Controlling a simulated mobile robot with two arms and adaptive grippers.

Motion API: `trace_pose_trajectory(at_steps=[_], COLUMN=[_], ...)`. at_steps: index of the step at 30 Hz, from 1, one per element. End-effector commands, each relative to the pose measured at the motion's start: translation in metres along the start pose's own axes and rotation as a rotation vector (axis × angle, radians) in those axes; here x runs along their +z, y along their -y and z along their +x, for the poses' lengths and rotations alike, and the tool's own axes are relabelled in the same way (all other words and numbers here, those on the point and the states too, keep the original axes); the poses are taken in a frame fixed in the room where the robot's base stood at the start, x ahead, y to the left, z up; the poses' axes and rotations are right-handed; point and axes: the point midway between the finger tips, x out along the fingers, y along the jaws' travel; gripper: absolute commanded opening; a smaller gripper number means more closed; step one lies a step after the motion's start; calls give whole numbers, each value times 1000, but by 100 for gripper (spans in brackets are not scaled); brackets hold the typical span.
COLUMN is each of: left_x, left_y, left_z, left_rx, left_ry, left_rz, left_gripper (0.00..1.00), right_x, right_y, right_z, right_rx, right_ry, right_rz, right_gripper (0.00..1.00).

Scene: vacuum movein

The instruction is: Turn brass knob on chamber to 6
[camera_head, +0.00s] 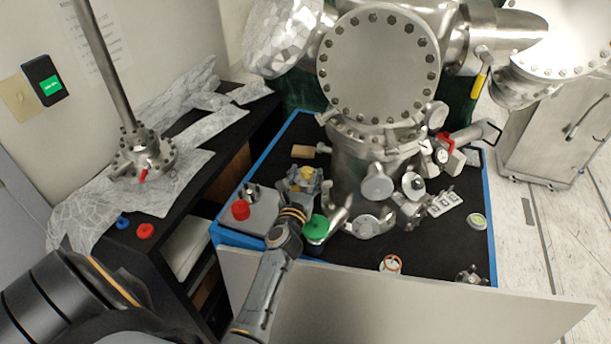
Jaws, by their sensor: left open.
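The steel chamber (352,175) stands on the black-topped bench. A tan, brass-coloured cylinder (303,151) sticks out from its left side and looks like the brass knob. Any numbers on it are too small to read. My left arm reaches up from the bottom left, and my left gripper (301,182) is open just below the cylinder and left of the chamber body. A small yellow part shows among its fingers; I cannot tell whether they touch it. The right gripper is not in view.
A red-capped part (240,210) and a green-capped part (316,228) stand close to my left wrist. A grey panel (400,300) runs along the bench front. Several steel flanges and valves crowd the chamber's right side. A foil-covered side table (75,215) is at left.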

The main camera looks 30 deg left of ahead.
Motion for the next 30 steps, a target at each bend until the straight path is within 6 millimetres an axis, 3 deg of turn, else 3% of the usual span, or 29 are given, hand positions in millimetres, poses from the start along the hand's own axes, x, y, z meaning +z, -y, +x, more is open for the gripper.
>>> trace_pose_trajectory(at_steps=[3, 4, 9, 12, 23, 30], left_x=[0, 0, 0, 0, 1, 2], left_y=[0, 0, 0, 0, -3, -6], left_z=[0, 0, 0, 0, 0, 0], left_rx=[0, 0, 0, 0, -55, -210], left_ry=[0, 0, 0, 0, -2, -3], left_rz=[1, 1, 1, 1, 8, 9], left_gripper=[54, 50, 15, 0, 0, 0], right_x=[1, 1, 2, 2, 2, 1], right_y=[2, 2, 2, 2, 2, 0], right_z=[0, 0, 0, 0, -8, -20], right_rx=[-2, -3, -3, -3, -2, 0], right_ry=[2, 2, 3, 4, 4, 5], right_rz=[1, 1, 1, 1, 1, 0], right_gripper=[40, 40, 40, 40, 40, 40])
